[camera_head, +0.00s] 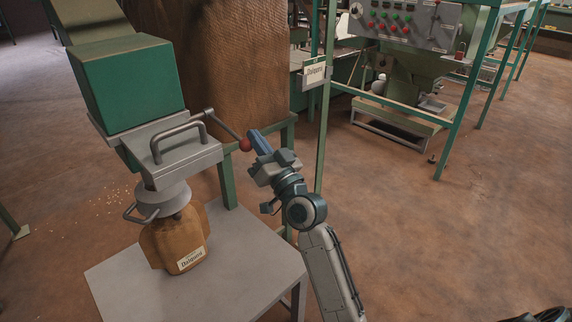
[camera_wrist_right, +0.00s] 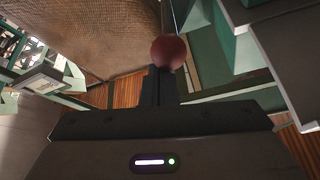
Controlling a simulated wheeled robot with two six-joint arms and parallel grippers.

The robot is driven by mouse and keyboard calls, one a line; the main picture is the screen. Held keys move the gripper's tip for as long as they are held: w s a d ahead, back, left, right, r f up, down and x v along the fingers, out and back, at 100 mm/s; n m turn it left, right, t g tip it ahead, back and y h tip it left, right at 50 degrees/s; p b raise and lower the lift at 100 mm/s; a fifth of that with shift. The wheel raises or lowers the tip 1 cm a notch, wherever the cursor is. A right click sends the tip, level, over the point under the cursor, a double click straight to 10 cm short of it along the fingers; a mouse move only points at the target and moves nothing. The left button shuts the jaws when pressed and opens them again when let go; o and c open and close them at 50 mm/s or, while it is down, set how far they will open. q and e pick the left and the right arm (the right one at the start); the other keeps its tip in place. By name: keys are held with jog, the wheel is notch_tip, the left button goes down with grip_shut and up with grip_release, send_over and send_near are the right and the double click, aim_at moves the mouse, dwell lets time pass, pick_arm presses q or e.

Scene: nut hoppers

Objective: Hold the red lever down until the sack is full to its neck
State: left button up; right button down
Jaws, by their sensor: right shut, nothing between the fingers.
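The lever's red ball knob (camera_head: 245,145) sits at the end of a metal rod that slopes down to the right from the green hopper (camera_head: 135,85). My right gripper (camera_head: 254,137) is shut and empty, with its fingertips right at the knob. In the right wrist view the knob (camera_wrist_right: 169,52) is just beyond the tips of the closed fingers (camera_wrist_right: 160,84); I cannot tell whether they touch. The brown sack (camera_head: 172,242), labelled "Dalquro", hangs under the spout collar above a grey table. How full it is inside is hidden. My left gripper is not in view.
The grey table (camera_head: 225,285) stands under the sack. A large brown sack-like bulk (camera_head: 235,60) and a green post with a "Dalquro" sign (camera_head: 314,74) stand behind the lever. A control panel (camera_head: 405,25) is farther back. Small bits lie on the floor at left.

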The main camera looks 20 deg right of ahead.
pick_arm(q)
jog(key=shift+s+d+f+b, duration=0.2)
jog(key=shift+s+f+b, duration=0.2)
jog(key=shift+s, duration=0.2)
pick_arm(e)
jog(key=r+v, duration=0.1)
jog(key=v, duration=0.8)
jog(key=shift+s+d, duration=0.35)
jog(key=shift+s, duration=0.25)
